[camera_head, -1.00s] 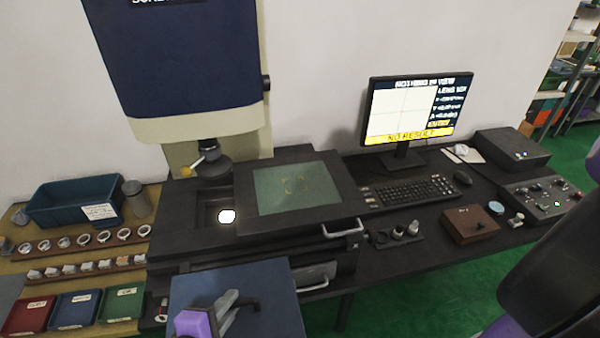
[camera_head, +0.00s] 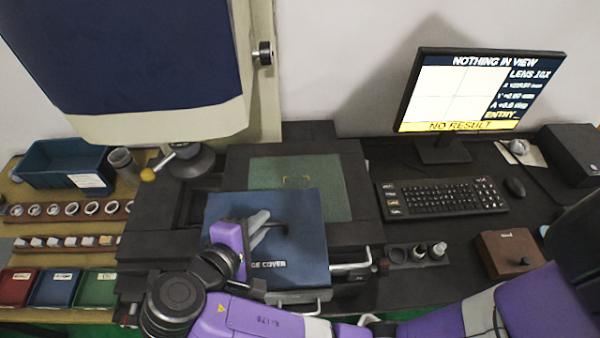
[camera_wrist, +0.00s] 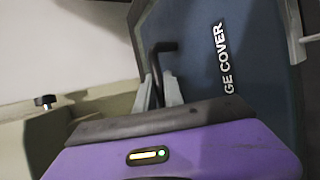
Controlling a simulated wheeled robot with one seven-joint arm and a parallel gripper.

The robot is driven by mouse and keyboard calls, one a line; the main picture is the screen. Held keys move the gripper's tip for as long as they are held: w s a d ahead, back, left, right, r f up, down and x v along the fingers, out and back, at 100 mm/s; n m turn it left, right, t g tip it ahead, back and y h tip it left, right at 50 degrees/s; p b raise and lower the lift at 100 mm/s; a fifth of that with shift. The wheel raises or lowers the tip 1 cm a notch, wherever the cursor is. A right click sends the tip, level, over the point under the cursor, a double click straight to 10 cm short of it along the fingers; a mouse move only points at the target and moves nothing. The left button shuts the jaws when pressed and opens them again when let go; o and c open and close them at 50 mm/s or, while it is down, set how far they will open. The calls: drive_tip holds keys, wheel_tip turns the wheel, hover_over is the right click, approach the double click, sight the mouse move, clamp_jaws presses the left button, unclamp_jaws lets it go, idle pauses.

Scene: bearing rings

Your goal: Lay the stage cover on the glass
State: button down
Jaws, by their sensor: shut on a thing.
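The stage cover (camera_head: 307,220) is a flat dark blue board with a black bar handle and white lettering ending in "GE COVER". My gripper (camera_head: 262,230) is shut on its handle. In the wrist view my gripper (camera_wrist: 160,92) shows with the handle between its fingers and the cover (camera_wrist: 200,35) beyond. The glass (camera_head: 300,167) is a green plate with yellow marks in the dark stage frame (camera_head: 362,170). In the head view the cover overlaps the glass's front left part and hides it. I cannot tell how high the cover is above the stage.
The monitor (camera_head: 480,90) reads "NOTHING IN VIEW". The projector's blue head (camera_head: 120,50) hangs at the upper left. Rings (camera_head: 72,209) and coloured trays (camera_head: 55,288) are at the left.

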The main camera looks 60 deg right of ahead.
drive_tip(key=shift+w+d+f+b, duration=0.15)
drive_tip(key=shift+d+b, duration=0.95)
drive_tip(key=shift+b, duration=0.1)
drive_tip(key=shift+w+d+f+b, duration=0.1)
drive_tip(key=shift+d+f+b, duration=0.25)
drive_tip(key=shift+b, duration=0.55)
drive_tip(key=shift+w+d+r+b, duration=0.1)
drive_tip(key=shift+d+b, duration=0.35)
drive_tip(key=shift+b, duration=0.15)
drive_tip(key=d, duration=0.4)
drive_tip(key=w+d, duration=0.1)
drive_tip(key=d, duration=0.3)
drive_tip(key=w+d+r+b, duration=0.1)
drive_tip(key=d, duration=0.4)
drive_tip(key=shift+w+d, duration=0.1)
drive_tip(key=shift+w, duration=0.05)
drive_tip(key=shift+d+f, duration=0.1)
drive_tip(key=shift+f, duration=1.75)
drive_tip(key=c, duration=1.5)
unclamp_jaws()
drive_tip(key=shift+f, duration=0.1)
drive_tip(key=shift+o, duration=0.2)
